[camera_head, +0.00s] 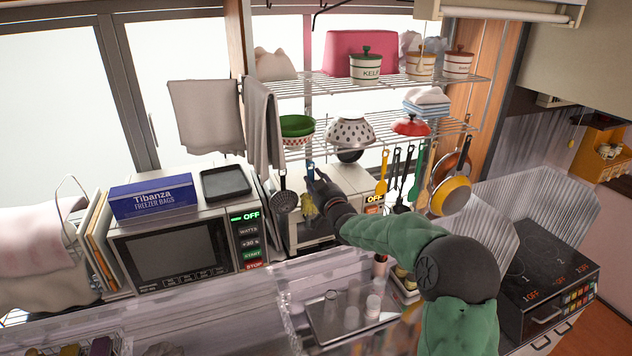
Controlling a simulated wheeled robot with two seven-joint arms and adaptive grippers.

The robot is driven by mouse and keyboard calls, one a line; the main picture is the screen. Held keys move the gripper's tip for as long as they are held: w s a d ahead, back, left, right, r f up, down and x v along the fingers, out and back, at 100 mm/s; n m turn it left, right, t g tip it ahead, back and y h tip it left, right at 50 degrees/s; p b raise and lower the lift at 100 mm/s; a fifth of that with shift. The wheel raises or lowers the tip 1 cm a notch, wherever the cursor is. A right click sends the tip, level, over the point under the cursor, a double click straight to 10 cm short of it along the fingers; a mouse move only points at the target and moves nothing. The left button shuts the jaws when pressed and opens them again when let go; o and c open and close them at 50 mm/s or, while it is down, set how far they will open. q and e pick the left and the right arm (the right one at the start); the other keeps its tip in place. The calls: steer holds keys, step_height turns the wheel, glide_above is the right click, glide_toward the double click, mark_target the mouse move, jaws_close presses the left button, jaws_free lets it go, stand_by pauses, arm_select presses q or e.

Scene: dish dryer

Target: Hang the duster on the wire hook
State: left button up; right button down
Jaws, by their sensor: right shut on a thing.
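My right gripper (317,184) is in the middle of the view, its arm coming in from the lower right. It is shut on the duster, whose yellow head (309,207) shows just below the fingers. A small blue piece, seemingly its handle (309,168), shows above them, below the lower wire shelf. The gripper hides the part between. The wire hook is too small to make out, and I cannot tell whether the duster touches it. My left gripper is not in view.
A dark slotted ladle (285,199) hangs just left of the duster. Several utensils, including a yellow spatula (382,172), and pans (452,194) hang to the right. A lower wire shelf (350,137) with bowls is above. A microwave (178,250) stands to the left.

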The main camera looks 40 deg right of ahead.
steer(key=c, duration=0.8)
jaws_free()
steer(key=shift+s, duration=0.1)
steer(key=v, duration=1.2)
